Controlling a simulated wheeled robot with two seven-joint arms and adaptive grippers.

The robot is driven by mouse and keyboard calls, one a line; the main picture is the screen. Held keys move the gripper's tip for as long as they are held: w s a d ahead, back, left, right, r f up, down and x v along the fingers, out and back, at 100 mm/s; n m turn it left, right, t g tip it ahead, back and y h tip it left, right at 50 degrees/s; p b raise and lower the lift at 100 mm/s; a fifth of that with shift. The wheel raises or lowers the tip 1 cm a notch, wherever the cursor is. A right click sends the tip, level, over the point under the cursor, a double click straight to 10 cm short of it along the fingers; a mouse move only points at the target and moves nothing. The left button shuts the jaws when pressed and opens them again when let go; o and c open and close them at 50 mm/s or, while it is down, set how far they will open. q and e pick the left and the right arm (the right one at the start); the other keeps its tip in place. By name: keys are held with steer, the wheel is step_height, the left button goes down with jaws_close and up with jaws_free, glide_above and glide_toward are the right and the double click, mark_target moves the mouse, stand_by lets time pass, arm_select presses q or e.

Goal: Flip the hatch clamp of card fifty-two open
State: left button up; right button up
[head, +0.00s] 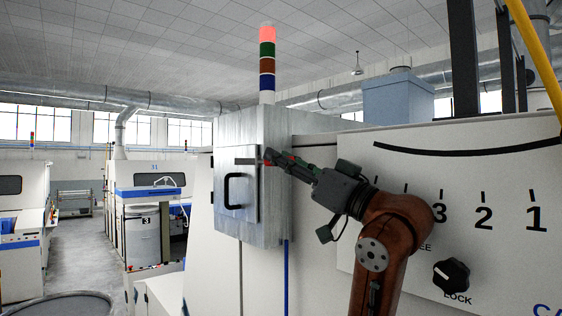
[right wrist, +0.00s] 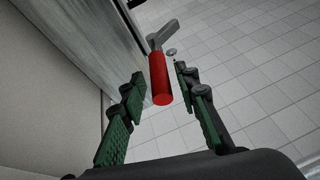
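The hatch clamp is a grey metal lever with a red cylindrical grip (right wrist: 160,78). It sits at the upper right of the hatch door (head: 222,184), a grey metal panel with a black pull handle (head: 228,190). In the head view the clamp's dark bar (head: 246,161) lies roughly level across the door's right edge. My right gripper (head: 272,158) is beside the clamp, coming from the right. In the right wrist view its green-padded fingers are apart. The red grip lies between and beyond their tips, with gaps on both sides. My left gripper is not in view.
A signal tower (head: 267,65) stands above the grey metal housing (head: 270,215). To the right is a pale panel with a numbered scale and a black knob (head: 451,275) marked LOCK. Other machines (head: 143,215) stand at left, with open floor (head: 90,255) between them.

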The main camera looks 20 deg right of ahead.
steer(key=shift+w+a+f, duration=0.1)
steer(key=shift+w+a, duration=0.1)
steer(key=shift+w, duration=0.1)
steer(key=shift+s+d+r, duration=0.1)
steer(key=shift+r, duration=0.45)
step_height(320, 180, up, 9)
steer(key=shift+f, duration=0.1)
